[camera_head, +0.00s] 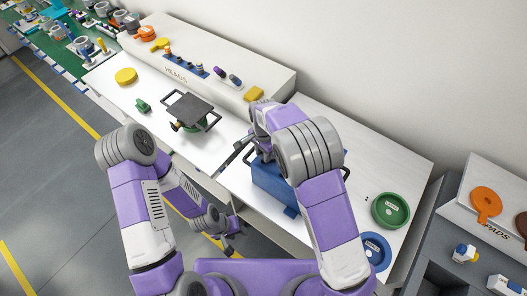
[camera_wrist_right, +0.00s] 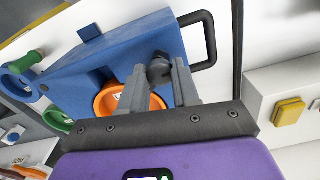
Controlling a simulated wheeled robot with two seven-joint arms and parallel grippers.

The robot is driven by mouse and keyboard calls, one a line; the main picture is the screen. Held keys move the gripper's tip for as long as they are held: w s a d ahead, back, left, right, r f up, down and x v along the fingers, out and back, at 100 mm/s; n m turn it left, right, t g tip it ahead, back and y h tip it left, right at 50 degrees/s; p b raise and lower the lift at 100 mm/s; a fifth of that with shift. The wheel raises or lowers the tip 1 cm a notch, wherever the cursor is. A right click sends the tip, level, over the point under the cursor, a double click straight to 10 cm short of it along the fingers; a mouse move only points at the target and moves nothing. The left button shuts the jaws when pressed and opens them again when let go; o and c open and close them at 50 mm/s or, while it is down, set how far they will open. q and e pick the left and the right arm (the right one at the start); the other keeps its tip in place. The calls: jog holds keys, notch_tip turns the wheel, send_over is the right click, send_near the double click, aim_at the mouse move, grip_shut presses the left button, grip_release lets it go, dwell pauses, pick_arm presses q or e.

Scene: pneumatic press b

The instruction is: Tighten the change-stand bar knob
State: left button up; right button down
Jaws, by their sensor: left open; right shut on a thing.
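The blue change stand (camera_head: 275,183) sits at the table's front edge, partly covered by my right arm in the head view. In the right wrist view the stand (camera_wrist_right: 95,70) has a black loop handle (camera_wrist_right: 205,35) on its side. A dark rounded knob (camera_wrist_right: 159,68) sits at the stand's edge between the two grey fingers of my right gripper (camera_wrist_right: 160,85), which is shut on it. The knob is hidden in the head view. My left gripper (camera_head: 229,246) is open and empty, low in front of the table and apart from the stand.
A dark plate with handles (camera_head: 190,112) stands left on the table. Green (camera_head: 390,210) and blue (camera_head: 376,252) round pieces lie at right. A raised shelf (camera_head: 270,72) runs behind.

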jog(key=shift+w+r+m, duration=0.15)
jog(key=shift+r+m, duration=0.05)
jog(key=shift+m, duration=0.2)
jog(key=c, duration=1.2)
grip_release()
jog(key=o, duration=0.4)
jog(key=shift+f, duration=0.1)
notch_tip(320, 180, up, 8)
jog(key=shift+f, duration=0.2)
jog(key=shift+s+f, duration=0.1)
jog(key=shift+s, duration=0.1)
